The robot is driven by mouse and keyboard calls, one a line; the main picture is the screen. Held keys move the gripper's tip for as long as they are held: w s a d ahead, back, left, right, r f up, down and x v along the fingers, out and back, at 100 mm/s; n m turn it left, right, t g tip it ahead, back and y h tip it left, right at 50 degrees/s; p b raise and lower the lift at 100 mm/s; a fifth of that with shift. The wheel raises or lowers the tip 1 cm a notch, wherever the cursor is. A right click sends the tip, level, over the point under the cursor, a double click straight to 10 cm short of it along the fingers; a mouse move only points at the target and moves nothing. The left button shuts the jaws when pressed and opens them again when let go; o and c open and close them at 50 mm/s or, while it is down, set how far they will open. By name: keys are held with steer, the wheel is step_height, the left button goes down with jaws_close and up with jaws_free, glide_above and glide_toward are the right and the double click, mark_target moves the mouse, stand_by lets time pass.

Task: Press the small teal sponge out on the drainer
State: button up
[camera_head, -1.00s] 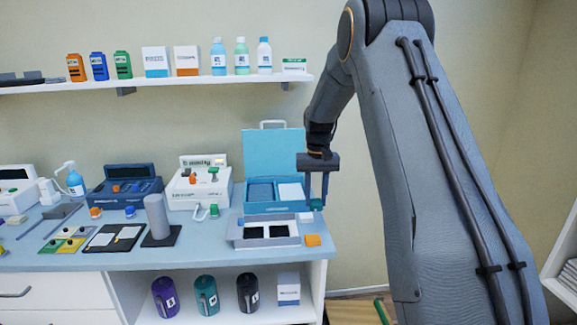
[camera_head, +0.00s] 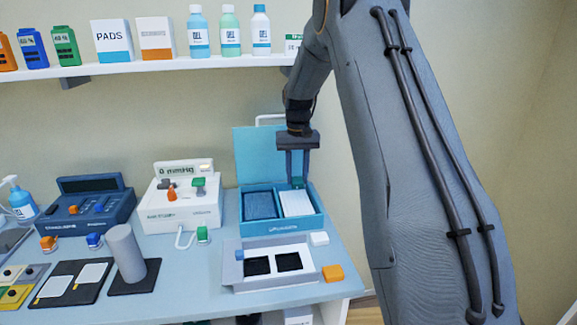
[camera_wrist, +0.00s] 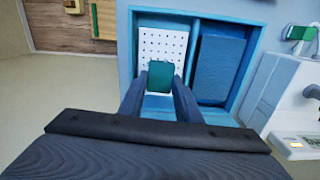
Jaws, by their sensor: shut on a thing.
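The small teal sponge (camera_wrist: 161,76) is between the fingertips of my gripper (camera_wrist: 161,84), which is shut on it. The sponge also shows in the head view (camera_head: 298,183), under the fingers. The white drainer (camera_wrist: 163,43), dotted with holes, lies in one compartment of the open blue box. In the head view the drainer (camera_head: 297,204) is the right-hand white panel. The sponge is over the drainer's near part in the wrist view; I cannot tell whether it touches it. My fingers and the sponge hide part of the drainer.
The blue box (camera_head: 282,228) has a dark blue pad (camera_head: 260,205) in its left compartment and a raised lid behind. In front stand a grey tray (camera_head: 232,272), a white block (camera_head: 319,238) and an orange block (camera_head: 333,273). A white device (camera_head: 182,213) stands left.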

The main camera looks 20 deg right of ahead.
mark_target(296, 201)
steer(key=shift+w, duration=0.45)
steer(key=shift+s+f+b, duration=0.1)
steer(key=shift+f+b, duration=1.7)
steer(key=shift+f, duration=1.2)
steer(key=shift+f, duration=0.5)
steer(key=shift+r+p, duration=1.9)
steer(key=shift+r, duration=1.65)
